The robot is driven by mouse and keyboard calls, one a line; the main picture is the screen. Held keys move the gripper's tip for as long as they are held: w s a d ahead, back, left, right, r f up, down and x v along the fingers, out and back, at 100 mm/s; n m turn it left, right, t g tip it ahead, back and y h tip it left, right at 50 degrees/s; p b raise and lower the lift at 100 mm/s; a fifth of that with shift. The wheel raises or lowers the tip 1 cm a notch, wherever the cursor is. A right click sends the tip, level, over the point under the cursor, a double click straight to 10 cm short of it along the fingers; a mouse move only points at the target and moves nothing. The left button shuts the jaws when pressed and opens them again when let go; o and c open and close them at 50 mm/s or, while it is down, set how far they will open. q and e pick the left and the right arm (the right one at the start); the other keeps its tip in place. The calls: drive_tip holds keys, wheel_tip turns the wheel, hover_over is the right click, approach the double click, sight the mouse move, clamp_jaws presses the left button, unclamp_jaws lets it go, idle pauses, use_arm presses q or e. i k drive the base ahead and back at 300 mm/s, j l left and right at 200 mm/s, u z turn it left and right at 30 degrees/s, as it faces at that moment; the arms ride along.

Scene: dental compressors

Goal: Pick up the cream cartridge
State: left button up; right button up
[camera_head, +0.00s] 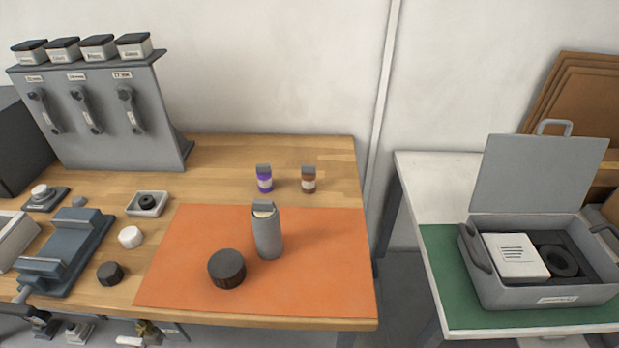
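A grey cylindrical housing (267,236) stands upright on the orange mat. A small piece with a grey cap and a cream band (264,209) sits in its open top; this looks like the cream cartridge, with its lower part hidden inside the housing. Two similar small cartridges stand upright on the wood behind the mat: one purple (265,181) and one brown (308,181), each with a grey cap and pale label band. Neither of my grippers can be made out in the head view.
A black ridged cap (227,269) lies on the orange mat (330,270). A grey vise (66,252), white knob (130,237) and small tray (147,204) are at left. A tool rack (105,110) stands behind. An open grey case (540,286) is on the right table.

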sight(263, 209)
drive_tip(key=k+l+z, duration=0.15)
drive_tip(key=l+z, duration=0.2)
drive_tip(key=k+l+z, duration=0.15)
drive_tip(key=l+z, duration=0.2)
drive_tip(key=k+l+z, duration=0.1)
drive_tip(key=l+z, duration=0.25)
drive_tip(key=u, duration=1.7)
